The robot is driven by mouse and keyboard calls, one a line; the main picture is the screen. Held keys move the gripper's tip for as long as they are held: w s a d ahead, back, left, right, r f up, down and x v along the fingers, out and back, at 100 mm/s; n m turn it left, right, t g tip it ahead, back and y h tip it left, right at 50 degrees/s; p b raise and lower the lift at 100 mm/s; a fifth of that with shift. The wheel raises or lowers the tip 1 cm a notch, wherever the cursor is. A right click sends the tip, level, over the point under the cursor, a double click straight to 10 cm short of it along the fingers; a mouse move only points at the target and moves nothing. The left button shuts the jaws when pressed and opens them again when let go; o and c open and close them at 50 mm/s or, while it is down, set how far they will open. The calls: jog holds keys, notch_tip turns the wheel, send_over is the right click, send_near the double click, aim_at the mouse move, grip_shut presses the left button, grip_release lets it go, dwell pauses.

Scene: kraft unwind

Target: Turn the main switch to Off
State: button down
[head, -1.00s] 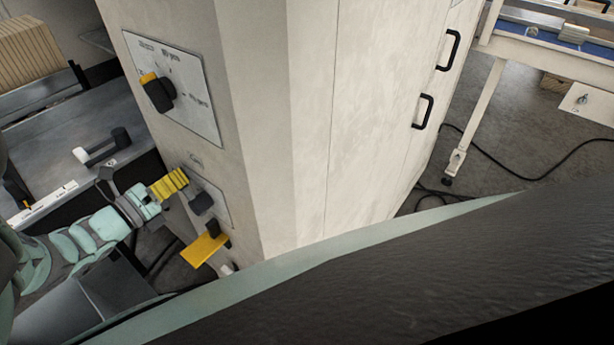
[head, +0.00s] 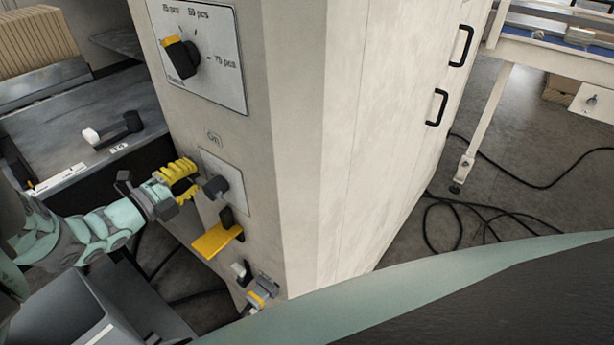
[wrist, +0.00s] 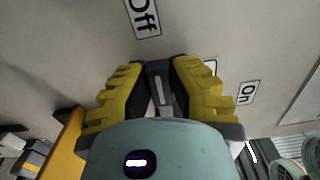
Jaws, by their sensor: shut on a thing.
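The main switch is a dark grey knob (head: 216,187) on a light plate on the side of the beige cabinet. An "On" label (head: 213,139) sits above it in the head view. My gripper (head: 193,180) reaches it from the left. In the wrist view, the yellow ribbed fingers of my gripper (wrist: 160,78) are shut on the switch handle (wrist: 159,82), one on each side. The handle stands about upright in that picture. The "Off" label (wrist: 143,16) is above it and the "On" label (wrist: 247,93) is to its right. The fingers hide part of the switch.
A larger selector knob (head: 182,57) with "pcs" markings sits higher on the cabinet. A yellow bracket (head: 214,240) juts out just below the switch, and a small grey-yellow fitting (head: 261,294) is lower down. Black cables (head: 462,212) lie on the floor at right.

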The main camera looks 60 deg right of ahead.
jog(key=shift+d+f+n, duration=0.1)
jog(key=shift+f+n, duration=0.25)
jog(key=shift+n, duration=0.15)
jog(key=c, duration=0.9)
grip_release()
jog(key=shift+o, duration=0.2)
jog(key=shift+r, duration=0.1)
jog(key=a, duration=1.2)
jog(key=shift+w, duration=0.35)
jog(key=shift+s, duration=0.1)
